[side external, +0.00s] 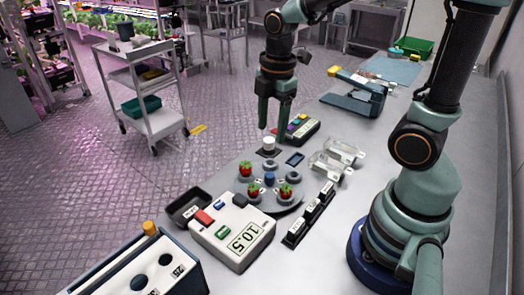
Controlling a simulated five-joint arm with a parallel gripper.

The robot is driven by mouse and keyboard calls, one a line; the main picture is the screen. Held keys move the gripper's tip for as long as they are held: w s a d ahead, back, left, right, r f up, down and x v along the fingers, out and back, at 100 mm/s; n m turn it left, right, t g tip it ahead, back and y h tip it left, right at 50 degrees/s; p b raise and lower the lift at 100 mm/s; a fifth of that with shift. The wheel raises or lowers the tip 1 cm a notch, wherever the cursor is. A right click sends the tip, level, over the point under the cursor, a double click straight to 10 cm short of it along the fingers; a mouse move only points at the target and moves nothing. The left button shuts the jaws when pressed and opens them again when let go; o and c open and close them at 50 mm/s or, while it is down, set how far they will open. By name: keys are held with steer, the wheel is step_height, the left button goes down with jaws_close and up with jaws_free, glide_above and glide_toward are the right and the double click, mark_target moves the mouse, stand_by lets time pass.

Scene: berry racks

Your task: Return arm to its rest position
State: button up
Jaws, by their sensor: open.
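Three red berries sit in round holders on the plate nearer the camera: one at the left (246,169), one at the front (253,191) and one at the right (287,192). My arm rises from its base at the right and reaches across the top of the view.
A white scale reading 10.5 (232,232) and a black tray (188,206) are in front. Clear clamshell boxes (335,157), a black labelled strip (310,214) and a keypad box (297,130) surround the plate. A blue-grey device (355,95) stands behind. A cart (140,90) is on the floor.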

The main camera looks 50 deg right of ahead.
steer(key=s+r+m+t, duration=0.3)
steer(key=r+m, duration=0.4)
steer(key=m, duration=0.8)
steer(key=shift+a+r+t, duration=0.3)
steer(key=shift+a+t, duration=0.15)
steer(key=shift+t, duration=0.45)
